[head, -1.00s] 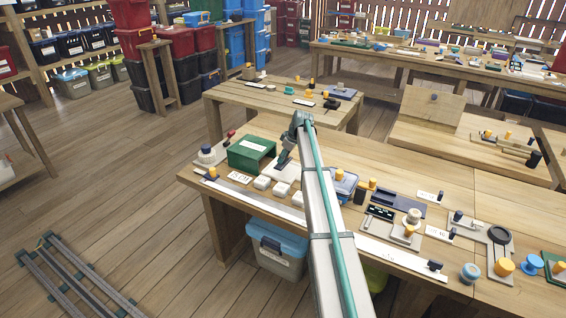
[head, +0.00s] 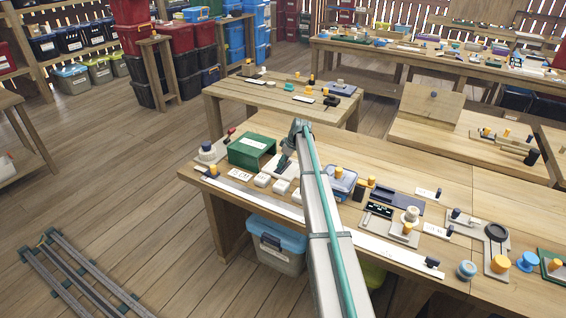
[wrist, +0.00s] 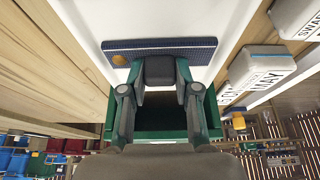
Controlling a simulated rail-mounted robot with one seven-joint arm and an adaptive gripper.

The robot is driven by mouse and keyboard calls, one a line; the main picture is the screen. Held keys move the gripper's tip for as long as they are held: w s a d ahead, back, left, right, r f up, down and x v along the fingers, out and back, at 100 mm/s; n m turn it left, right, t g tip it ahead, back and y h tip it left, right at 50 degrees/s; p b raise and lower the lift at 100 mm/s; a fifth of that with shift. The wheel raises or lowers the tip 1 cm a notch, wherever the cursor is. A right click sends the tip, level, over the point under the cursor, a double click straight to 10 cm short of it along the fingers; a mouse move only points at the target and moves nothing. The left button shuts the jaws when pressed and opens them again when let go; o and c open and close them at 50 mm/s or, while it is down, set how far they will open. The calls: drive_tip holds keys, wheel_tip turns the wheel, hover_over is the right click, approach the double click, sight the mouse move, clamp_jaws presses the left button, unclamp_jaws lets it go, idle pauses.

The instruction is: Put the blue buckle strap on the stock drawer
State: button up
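The blue buckle strap (wrist: 205,46) shows in the wrist view as a flat dark blue strip with an orange dot at its left end and a dark block at its middle. My gripper (wrist: 160,72) has its fingers on either side of that block and appears shut on it. The green stock drawer (wrist: 205,122) has a dark hollow between my fingers. In the head view the drawer (head: 241,153) stands on the workbench with a white label on top. My gripper (head: 284,163) is just right of it; the strap cannot be made out there.
White lettered blocks (head: 262,180) sit right of the drawer; they also show in the wrist view (wrist: 262,70). A blue-lidded container (head: 342,180) stands right of my arm. A knobbed fixture (head: 207,152) is left of the drawer. A long white strip runs along the bench front.

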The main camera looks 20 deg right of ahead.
drive_tip(key=o, duration=0.3)
drive_tip(key=shift+o, duration=0.2)
drive_tip(key=shift+r, duration=0.2)
drive_tip(key=b+v, duration=0.3)
drive_tip(key=v, duration=0.9)
drive_tip(key=shift+w, duration=0.1)
